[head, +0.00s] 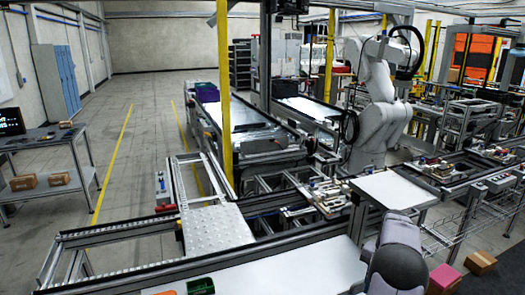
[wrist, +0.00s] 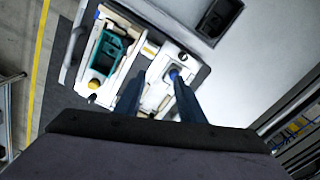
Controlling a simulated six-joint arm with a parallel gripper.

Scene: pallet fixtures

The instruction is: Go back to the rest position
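My gripper (wrist: 159,80) shows in the wrist view with its two dark blue fingers apart. A white fixture part with a blue knob (wrist: 173,73) lies beyond and between the fingertips. I see nothing clamped between them, and cannot tell how far the fingertips are from the part. To its left is a white holder (wrist: 92,62) with a teal part (wrist: 110,50) and a yellow knob. In the head view my gripper cannot be made out.
A dark recessed tray (wrist: 218,18) lies at the top of the wrist view, on a pale surface. In the head view, a green bin (head: 200,286) sits at the bottom edge, a pale worktop (head: 290,268) is mostly clear, and pallet fixtures (head: 325,197) stand on the conveyor. A yellow post (head: 224,90) rises behind.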

